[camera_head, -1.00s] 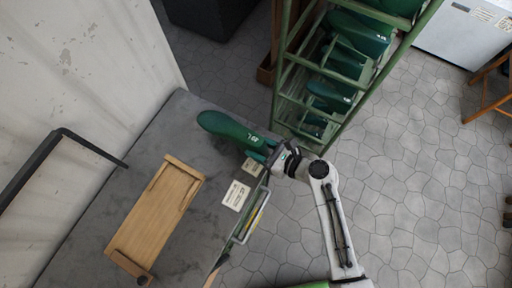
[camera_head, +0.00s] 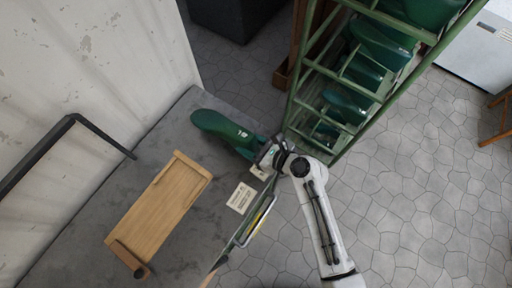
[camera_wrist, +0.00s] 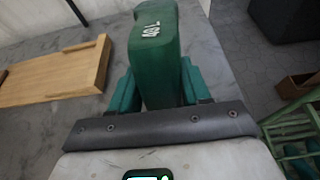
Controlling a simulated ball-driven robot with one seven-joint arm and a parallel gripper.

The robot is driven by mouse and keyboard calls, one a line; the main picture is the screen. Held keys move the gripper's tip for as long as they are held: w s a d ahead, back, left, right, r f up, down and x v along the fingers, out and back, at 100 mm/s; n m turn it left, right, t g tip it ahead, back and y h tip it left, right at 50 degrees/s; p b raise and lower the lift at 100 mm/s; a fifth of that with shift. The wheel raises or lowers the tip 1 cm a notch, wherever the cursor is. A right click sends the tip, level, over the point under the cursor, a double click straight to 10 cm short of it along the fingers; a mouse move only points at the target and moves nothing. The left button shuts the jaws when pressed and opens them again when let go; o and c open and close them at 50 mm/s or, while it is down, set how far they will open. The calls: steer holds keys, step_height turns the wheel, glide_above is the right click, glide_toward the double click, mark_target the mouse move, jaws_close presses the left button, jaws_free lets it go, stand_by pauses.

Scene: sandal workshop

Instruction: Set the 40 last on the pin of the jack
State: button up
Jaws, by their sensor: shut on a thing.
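A dark green last (camera_head: 225,130), marked "40 L" in white in the wrist view (camera_wrist: 155,50), is held by my gripper (camera_head: 266,152). My gripper is shut on the last's near end, with a green finger on each side in the wrist view (camera_wrist: 157,90). The last points up and left over the far part of the grey bench top (camera_head: 180,125). I cannot tell its height above the bench. I cannot make out the jack or its pin; the last may hide it.
A wooden board (camera_head: 160,208) with raised end strips lies on the bench, left of the last. White cards (camera_head: 240,198) lie near the bench edge. A green rack (camera_head: 330,75) with several green lasts stands beyond the bench on the right. A black bar (camera_head: 45,150) stands by the wall.

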mark_target(238, 137)
steer(key=shift+w+a+b, duration=0.5)
steer(key=shift+w+a, duration=0.8)
steer(key=shift+a, duration=0.3)
steer(key=shift+f+b, duration=0.85)
steer(key=shift+f, duration=0.25)
steer(key=shift+f, duration=0.2)
steer(key=o, duration=1.1)
steer(key=shift+c, duration=0.2)
steer(key=shift+o, duration=0.3)
steer(key=shift+f, duration=0.1)
steer(key=shift+f, duration=0.1)
steer(key=shift+s, duration=0.15)
steer(key=v, duration=1)
steer(key=shift+s+d+r, duration=0.1)
steer(key=shift+d+r, duration=0.15)
